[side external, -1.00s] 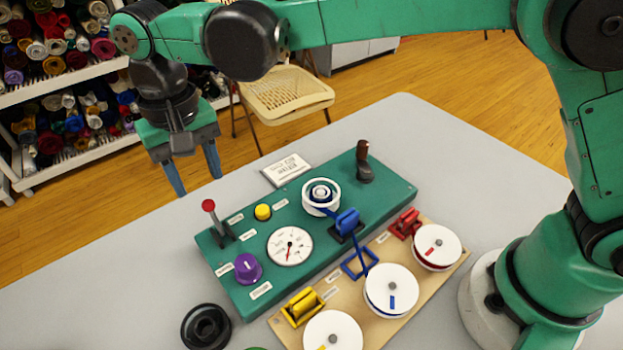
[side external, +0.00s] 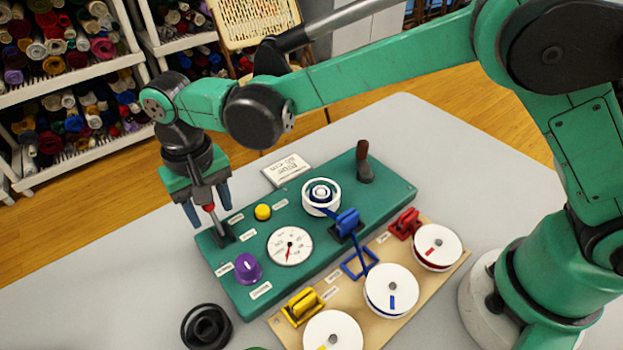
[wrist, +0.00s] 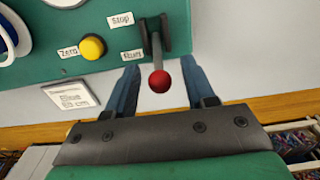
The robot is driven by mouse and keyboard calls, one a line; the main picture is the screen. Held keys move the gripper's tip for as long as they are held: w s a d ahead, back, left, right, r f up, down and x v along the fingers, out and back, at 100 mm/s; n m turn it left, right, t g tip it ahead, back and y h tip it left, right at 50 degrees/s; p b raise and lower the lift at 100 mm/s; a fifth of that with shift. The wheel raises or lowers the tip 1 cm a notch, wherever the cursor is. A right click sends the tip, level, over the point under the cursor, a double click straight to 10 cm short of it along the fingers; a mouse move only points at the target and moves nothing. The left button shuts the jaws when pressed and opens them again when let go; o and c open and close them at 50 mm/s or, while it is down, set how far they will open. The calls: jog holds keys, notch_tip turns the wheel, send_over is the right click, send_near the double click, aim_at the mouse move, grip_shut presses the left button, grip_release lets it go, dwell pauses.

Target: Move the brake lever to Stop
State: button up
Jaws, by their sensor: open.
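The brake lever (wrist: 156,48) has a dark shaft with a red ball knob (wrist: 159,81) and stands in a dark bracket at the left end of the green panel (side external: 330,262). In the wrist view a "Stop" label (wrist: 121,19) lies beside the bracket's far end and a "Run" label (wrist: 132,55) lies nearer the knob; the lever leans toward the Run side. My gripper (side external: 208,211) points down over the lever, its blue fingers apart on either side of the knob. The knob is partly visible between the fingers in the side view (side external: 210,208); I cannot tell whether either finger touches it.
A wooden board (side external: 440,276) with reels lies in front. The grey table's left side is mostly clear.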

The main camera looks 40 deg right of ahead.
grip_shut()
jog(key=shift+s+r, duration=0.25)
jog(key=shift+s, duration=1.35)
